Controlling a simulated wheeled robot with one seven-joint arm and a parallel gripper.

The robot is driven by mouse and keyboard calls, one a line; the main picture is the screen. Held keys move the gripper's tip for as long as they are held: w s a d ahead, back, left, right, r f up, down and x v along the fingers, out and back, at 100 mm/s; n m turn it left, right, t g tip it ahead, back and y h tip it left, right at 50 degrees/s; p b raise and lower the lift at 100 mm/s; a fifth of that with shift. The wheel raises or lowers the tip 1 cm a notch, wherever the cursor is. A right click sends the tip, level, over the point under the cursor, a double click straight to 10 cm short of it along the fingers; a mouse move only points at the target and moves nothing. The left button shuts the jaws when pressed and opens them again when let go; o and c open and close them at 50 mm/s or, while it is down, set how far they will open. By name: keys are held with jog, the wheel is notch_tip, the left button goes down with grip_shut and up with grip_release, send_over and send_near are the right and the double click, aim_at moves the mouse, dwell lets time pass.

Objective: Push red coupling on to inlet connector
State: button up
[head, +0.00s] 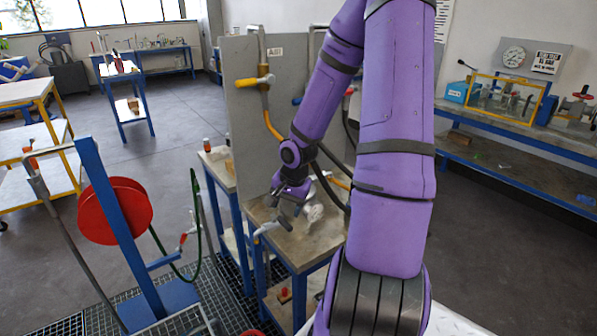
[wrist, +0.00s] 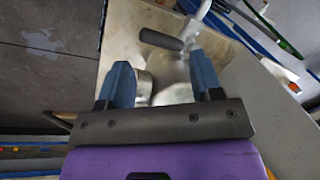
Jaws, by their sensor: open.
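My gripper (head: 287,204) is over the small bench beside the grey panel in the head view. In the wrist view its two blue fingers (wrist: 159,65) are apart, with silvery metal (wrist: 172,88) showing between and beyond them. I cannot tell whether they touch it. A silvery flanged vessel (head: 314,213) stands on the bench, partly hidden by my arm. A small red fitting (head: 349,91) shows at the panel behind my arm, near a dark hose; I cannot tell whether it is the red coupling. The inlet connector cannot be clearly made out.
A lever with a dark grey grip (wrist: 161,40) is just beyond the fingers. The grey panel (head: 250,115) carries a yellow-handled valve (head: 255,82) and hoses. A red hose reel (head: 115,210) on a blue post stands at left. Open floor (head: 185,115) lies behind.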

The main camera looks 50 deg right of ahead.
aim_at(286, 226)
jog(key=f+m+t+y, duration=0.1)
jog(key=m, duration=0.2)
jog(key=f+m+t+y, duration=0.2)
jog(key=m, duration=0.1)
jog(key=f+m+t+y, duration=0.1)
jog(key=f+m+t, duration=0.1)
jog(key=m, duration=0.1)
jog(key=shift+w+d+y, duration=0.2)
jog(key=shift+w+y, duration=0.1)
jog(key=shift+w, duration=0.1)
jog(key=s+d+r+m+t+h, duration=0.2)
jog(key=d+r+m+t+h, duration=0.3)
jog(key=d+r+m+t, duration=0.75)
jog(key=shift+m+g, duration=0.35)
jog(key=shift+g, duration=0.5)
jog(key=shift+w+d+f, duration=0.2)
jog(key=shift+w+f, duration=0.1)
jog(key=shift+w, duration=1.4)
jog(key=shift+w+d+f, duration=0.2)
jog(key=shift+w+f, duration=0.05)
jog(key=shift+w, duration=1.4)
jog(key=shift+w+d+f, duration=0.2)
jog(key=shift+w+f, duration=0.1)
jog(key=shift+w, duration=1.4)
grip_shut()
